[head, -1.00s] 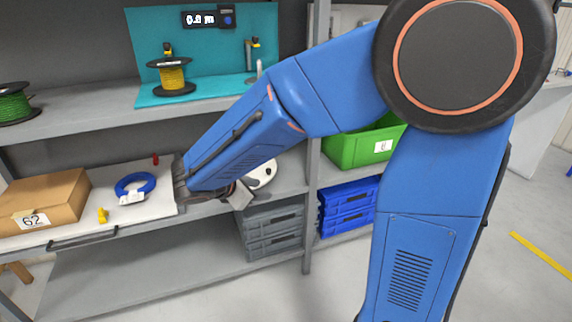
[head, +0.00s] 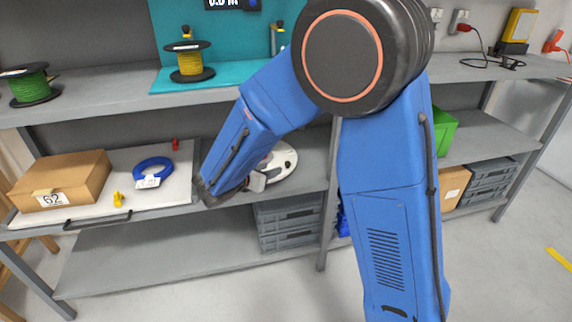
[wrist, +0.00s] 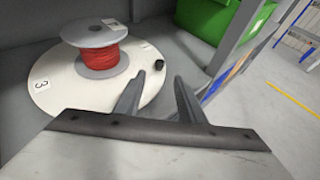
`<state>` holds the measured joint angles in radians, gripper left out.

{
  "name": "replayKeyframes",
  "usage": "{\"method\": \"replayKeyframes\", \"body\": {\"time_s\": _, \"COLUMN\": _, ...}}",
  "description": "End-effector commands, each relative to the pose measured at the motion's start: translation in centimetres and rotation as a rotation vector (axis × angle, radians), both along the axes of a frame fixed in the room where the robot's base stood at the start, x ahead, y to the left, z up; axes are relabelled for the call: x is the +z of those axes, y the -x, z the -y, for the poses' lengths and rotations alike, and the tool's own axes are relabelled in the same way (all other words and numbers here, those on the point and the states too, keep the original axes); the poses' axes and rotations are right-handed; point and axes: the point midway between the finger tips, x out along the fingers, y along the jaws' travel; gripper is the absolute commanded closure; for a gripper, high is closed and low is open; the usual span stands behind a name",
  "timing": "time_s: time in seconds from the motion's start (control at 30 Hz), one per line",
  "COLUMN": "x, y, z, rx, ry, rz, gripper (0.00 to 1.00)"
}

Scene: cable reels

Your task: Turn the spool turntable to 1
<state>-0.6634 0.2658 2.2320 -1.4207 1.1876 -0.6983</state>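The spool turntable is a white disc (wrist: 62,104) on the shelf, with a red cable spool (wrist: 103,58) standing upright on it. A label reading 3 (wrist: 41,85) faces left on the disc. Another label near the top edge is too small to read. A small dark knob (wrist: 159,65) stands near the disc's right edge. My gripper (wrist: 159,77) is open, its two fingers apart near the disc's right side by the knob; contact cannot be told. In the head view, the turntable (head: 286,160) is partly hidden behind my arm, and my gripper (head: 256,182) is beside it.
A shelf post (wrist: 235,40) and green bin (wrist: 205,20) stand right of the turntable. To its left are a tray (head: 92,213), cardboard box (head: 75,172) and blue cable coil (head: 153,165). Grey crates (head: 284,222) sit below. Yellow (head: 189,65) and green (head: 32,88) spools stand above.

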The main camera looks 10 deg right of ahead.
Motion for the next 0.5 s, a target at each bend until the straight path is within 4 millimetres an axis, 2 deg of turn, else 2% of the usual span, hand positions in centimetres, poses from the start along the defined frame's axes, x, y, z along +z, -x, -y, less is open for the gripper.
{"method": "replayKeyframes", "body": {"time_s": 0.5, "x": -3.5, "y": -5.8, "z": 6.0, "rx": -0.004, "ry": 0.0, "rz": -0.002, "gripper": 0.64}}
